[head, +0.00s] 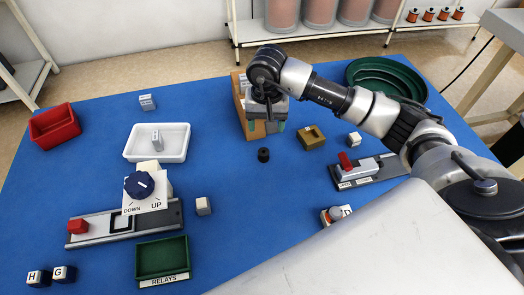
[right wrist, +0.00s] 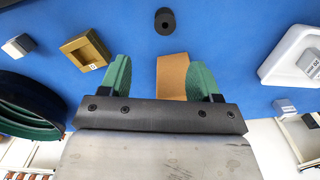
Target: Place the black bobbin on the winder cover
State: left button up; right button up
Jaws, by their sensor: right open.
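The black bobbin (head: 263,155) stands alone on the blue table near its middle. It also shows in the right wrist view (right wrist: 165,20), with a dark hole in its top. My right gripper (head: 275,125) is open and empty above the table, behind the bobbin. Its green fingers are spread wide in the right wrist view (right wrist: 160,82), and the bobbin lies beyond their tips, apart from them. No part is plainly marked as the winder cover; a unit with a red handle (head: 357,168), its base lettered, sits at the right. My left gripper is not in view.
A tan wooden holder (head: 240,108) stands beside my right gripper. A brass-coloured block (head: 312,138) and green round trays (head: 387,76) are to the right. A white tray (head: 128,152), a dial unit (head: 139,185) and a green RELAYS bin (head: 162,256) are left. Table around the bobbin is clear.

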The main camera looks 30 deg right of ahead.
send_over(264, 151)
jog(key=f, duration=0.4)
jog(key=shift+w+d+f, duration=0.2)
jog(key=shift+d+f, duration=0.05)
jog(key=shift+d, duration=0.15)
jog(key=f, duration=0.1)
jog(key=f+p, duration=0.1)
jog(key=f, duration=0.1)
jog(key=a+f, duration=0.1)
jog(key=f, duration=0.1)
jog(key=shift+s+p, duration=0.2)
jog(key=shift+p, duration=0.2)
jog(key=shift+d+f, duration=0.1)
jog(key=shift+f, duration=0.05)
jog(key=c, duration=1.1)
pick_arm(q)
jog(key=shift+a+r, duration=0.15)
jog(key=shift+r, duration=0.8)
pick_arm(e)
jog(key=shift+o, duration=0.2)
